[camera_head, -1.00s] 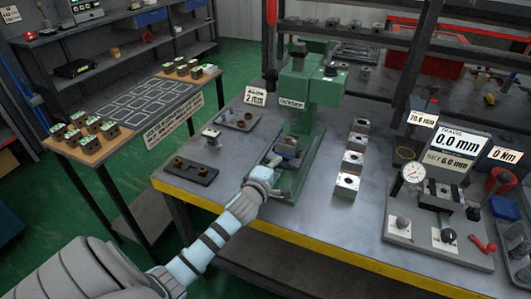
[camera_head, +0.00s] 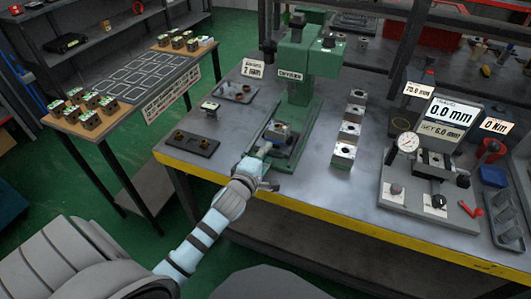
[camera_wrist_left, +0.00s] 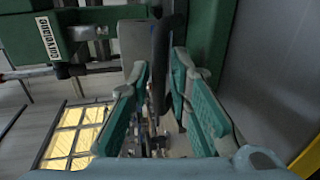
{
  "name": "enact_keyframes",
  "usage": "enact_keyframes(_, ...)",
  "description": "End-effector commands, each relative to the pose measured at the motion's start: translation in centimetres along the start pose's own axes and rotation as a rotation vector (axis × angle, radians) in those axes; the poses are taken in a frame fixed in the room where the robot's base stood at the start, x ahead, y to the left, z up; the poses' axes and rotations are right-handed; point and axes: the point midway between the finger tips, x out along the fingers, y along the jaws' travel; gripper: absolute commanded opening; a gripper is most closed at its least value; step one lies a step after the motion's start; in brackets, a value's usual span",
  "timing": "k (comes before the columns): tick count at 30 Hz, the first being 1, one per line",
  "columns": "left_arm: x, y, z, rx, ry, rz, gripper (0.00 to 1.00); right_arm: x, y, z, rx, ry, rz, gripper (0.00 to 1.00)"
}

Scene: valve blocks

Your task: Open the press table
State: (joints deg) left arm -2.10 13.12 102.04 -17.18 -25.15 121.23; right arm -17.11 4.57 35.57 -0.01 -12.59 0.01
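The green press (camera_head: 302,75) stands on the workbench. Its base, the press table (camera_head: 302,140), reaches toward the front edge and carries a small grey block (camera_head: 280,133) under the head. My left gripper (camera_head: 262,170) is low at the front end of this base. In the left wrist view its two teal fingers (camera_wrist_left: 160,95) are apart, and a dark upright bar (camera_wrist_left: 158,50) shows between or beyond their tips. I cannot tell whether they touch it. Green press parts (camera_wrist_left: 85,45) fill the upper left there. My right gripper is not in view.
A black tray (camera_head: 192,143) lies left of the press. A row of metal blocks (camera_head: 350,131) stands to its right. A gauge fixture (camera_head: 425,190) with displays is at the far right. The bench's yellow front edge (camera_head: 330,227) is just below my gripper.

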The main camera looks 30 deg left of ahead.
Motion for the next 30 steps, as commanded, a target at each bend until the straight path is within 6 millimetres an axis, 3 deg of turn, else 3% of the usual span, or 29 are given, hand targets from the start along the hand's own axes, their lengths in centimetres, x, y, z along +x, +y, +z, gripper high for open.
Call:
enact_keyframes(8,-1.1,0.0,0.0,0.002,-0.001,0.000,0.18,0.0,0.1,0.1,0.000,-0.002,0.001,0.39)
enact_keyframes(18,-9.9,-0.1,0.0,0.002,-0.001,-0.001,0.18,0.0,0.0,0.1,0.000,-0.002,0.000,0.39)
enact_keyframes(21,-11.4,0.0,0.0,0.001,-0.001,-0.001,0.18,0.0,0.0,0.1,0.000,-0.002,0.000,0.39)
enact_keyframes(30,-12.1,0.0,0.1,0.000,-0.001,0.001,0.18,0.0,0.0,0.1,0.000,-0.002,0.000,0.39)
